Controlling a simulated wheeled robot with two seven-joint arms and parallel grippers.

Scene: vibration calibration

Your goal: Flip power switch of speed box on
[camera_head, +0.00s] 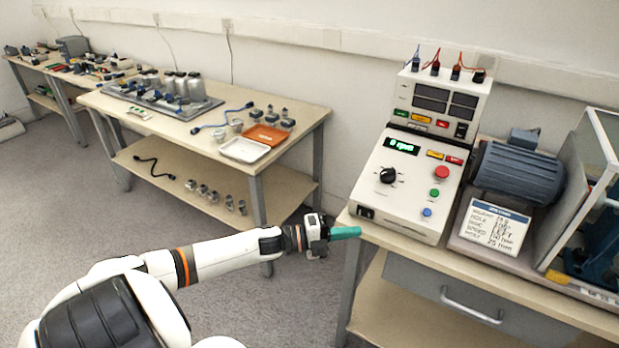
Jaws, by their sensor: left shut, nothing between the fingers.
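The speed box (397,198) is a white sloped box on the right table, with a green "0 rpm" display (402,146), a black knob (388,176) and red, green and blue buttons. A small black switch (366,213) sits at its lower left front corner; its position is too small to tell. My left gripper (345,233) has teal fingers and is shut and empty, just left of and below that corner, apart from the box. My right gripper is not in view.
A box with dark displays and plugged cables (440,99) stands behind the speed box. The table edge and drawer (470,300) lie below. Another workbench (294,108) stands left, with open floor between.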

